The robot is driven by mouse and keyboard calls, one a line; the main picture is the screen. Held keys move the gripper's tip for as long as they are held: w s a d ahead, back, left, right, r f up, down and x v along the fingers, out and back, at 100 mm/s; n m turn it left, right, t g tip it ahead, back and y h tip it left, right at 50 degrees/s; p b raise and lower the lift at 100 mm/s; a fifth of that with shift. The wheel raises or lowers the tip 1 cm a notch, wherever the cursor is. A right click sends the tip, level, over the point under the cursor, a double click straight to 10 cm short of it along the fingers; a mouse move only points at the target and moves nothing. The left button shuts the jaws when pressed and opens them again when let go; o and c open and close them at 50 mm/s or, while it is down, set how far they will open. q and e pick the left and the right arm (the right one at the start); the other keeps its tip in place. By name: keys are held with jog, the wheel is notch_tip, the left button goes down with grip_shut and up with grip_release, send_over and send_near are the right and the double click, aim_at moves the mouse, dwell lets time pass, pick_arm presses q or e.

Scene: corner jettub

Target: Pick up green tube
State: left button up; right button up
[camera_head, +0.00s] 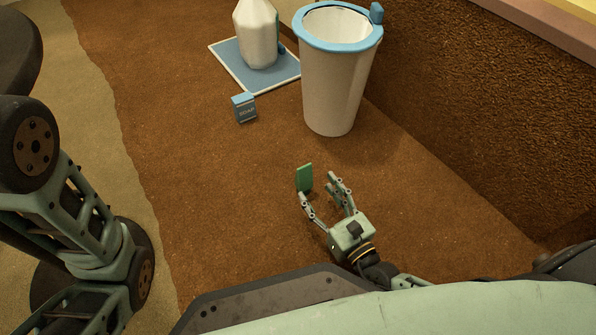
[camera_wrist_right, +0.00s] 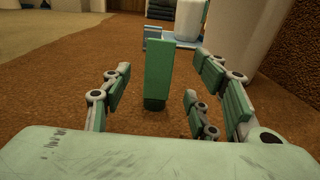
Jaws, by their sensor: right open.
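The green tube (camera_head: 305,177) stands upright on the brown surface, just beyond the fingertips of my right gripper (camera_head: 320,187). In the right wrist view the green tube (camera_wrist_right: 158,68) shows ahead between the left and right fingers, with a dark base at its foot. My right gripper (camera_wrist_right: 165,88) is open, low over the surface, with nothing held. I cannot tell whether a finger touches the tube. Links of my left arm show at the left of the head view, but its gripper does not.
A tall white bin with a blue rim (camera_head: 333,85) stands beyond the tube. A small blue box (camera_head: 244,108) and a white bottle (camera_head: 258,35) on a blue mat (camera_head: 229,62) are farther back. A brown wall (camera_head: 470,110) rises at right. Surface left of the tube is clear.

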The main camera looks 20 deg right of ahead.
aim_at(306, 174)
jog(key=x, duration=0.7)
jog(key=shift+w+a+r, duration=0.1)
jog(key=shift+w, duration=0.15)
jog(key=c, duration=1)
